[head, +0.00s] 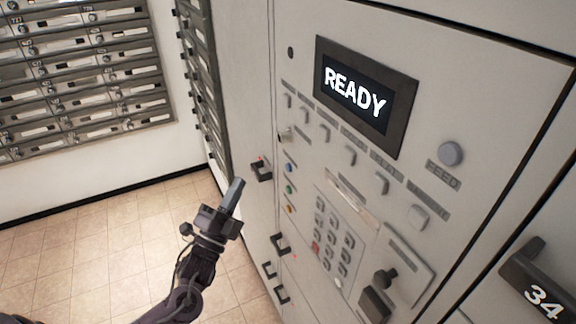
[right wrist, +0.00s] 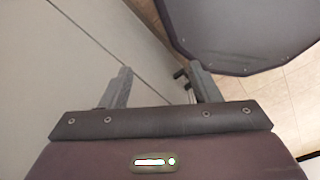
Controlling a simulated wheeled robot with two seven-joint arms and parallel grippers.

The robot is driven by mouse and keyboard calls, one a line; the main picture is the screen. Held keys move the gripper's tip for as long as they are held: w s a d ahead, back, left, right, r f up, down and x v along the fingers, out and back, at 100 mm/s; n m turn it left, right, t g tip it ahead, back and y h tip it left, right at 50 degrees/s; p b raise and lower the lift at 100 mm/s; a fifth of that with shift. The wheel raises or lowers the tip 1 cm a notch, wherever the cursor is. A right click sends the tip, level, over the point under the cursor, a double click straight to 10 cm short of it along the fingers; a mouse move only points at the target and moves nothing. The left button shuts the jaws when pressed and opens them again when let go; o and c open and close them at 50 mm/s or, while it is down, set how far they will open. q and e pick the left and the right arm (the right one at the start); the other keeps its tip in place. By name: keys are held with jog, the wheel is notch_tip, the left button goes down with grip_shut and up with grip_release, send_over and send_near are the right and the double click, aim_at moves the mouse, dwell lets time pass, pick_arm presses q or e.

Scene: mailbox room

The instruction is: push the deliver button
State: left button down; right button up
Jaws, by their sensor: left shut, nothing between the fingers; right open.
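A grey machine panel fills the right of the head view, with a display (head: 357,93) reading READY. Below it runs a slanting row of several pale buttons (head: 350,155) with small labels. The labels are too small to tell which button is deliver. A round button (head: 451,153) sits alone right of the display, above a label that seems to read FEED. My left gripper (head: 238,190) is shut and empty, left of the panel and apart from the buttons. My right gripper (right wrist: 160,70) is open and empty in the right wrist view, beside a pale flat surface.
The panel also has a keypad (head: 334,240), coloured lights (head: 289,182) and a dark knob (head: 384,278). Dark handles (head: 261,170) stick out near my left gripper. A handle marked 34 (head: 537,285) is at lower right. Mailboxes (head: 80,70) line the back wall; tiled floor (head: 90,240) is clear.

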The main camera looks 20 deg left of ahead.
pick_arm(q)
jog(key=b, duration=0.3)
send_near(287, 158)
jog(key=r+x, duration=0.1)
jog(key=x, duration=0.3)
jog(key=shift+s+a+f, duration=0.15)
jog(key=shift+a, duration=0.35)
dwell(1.2)
jog(key=shift+d, duration=0.1)
jog(key=shift+w+d, duration=0.2)
jog(key=shift+w, duration=0.1)
jog(key=shift+w+d, duration=0.25)
jog(key=shift+w, duration=0.05)
dwell(0.9)
jog(key=shift+s, duration=0.1)
jog(key=shift+s+a, duration=0.55)
